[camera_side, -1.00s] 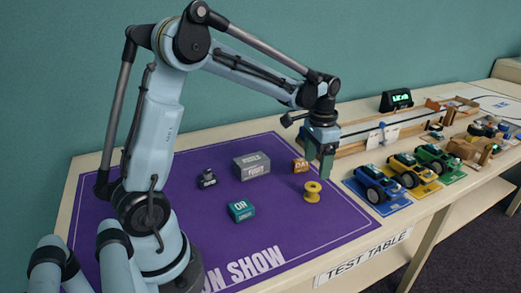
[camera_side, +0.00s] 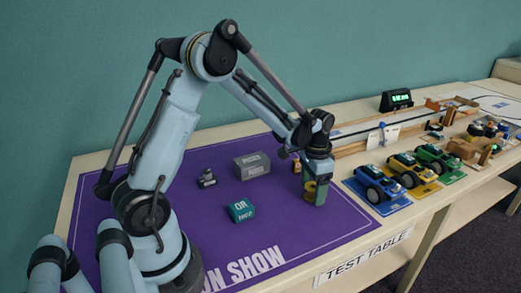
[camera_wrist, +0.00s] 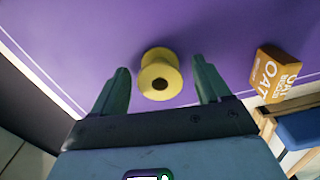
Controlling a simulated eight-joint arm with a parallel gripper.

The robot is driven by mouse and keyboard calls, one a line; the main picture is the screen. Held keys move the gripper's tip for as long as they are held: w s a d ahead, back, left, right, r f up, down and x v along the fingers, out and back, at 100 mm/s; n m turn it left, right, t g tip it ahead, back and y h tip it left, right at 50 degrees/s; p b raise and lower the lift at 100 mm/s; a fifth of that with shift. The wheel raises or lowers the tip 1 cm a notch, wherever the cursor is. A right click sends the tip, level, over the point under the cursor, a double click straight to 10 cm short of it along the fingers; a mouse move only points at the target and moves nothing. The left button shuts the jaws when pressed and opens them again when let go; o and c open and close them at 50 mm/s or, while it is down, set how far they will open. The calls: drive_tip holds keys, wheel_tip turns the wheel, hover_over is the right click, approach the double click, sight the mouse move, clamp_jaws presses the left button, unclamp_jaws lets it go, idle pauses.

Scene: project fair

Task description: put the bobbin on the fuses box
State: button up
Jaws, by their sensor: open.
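The yellow bobbin (camera_wrist: 160,70) stands upright on the purple mat. In the wrist view it shows between the two fingers of my gripper (camera_wrist: 160,88), slightly beyond their tips, with purple on both sides of it. In the side view my gripper (camera_side: 316,192) is low over the mat, with its fingers at the bobbin (camera_side: 310,190) and partly hiding it. My gripper is open. The grey fuses box (camera_side: 252,167) lies on the mat to the left of my gripper, with a flat, bare top.
An orange oat box (camera_wrist: 272,75) stands close to the right finger in the wrist view. A teal box (camera_side: 241,210) and a small black object (camera_side: 207,178) lie on the purple mat (camera_side: 290,235). Toy cars (camera_side: 377,186) stand to the right.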

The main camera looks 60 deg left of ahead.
drive_tip(key=c, duration=1.2)
drive_tip(key=shift+r, duration=0.1)
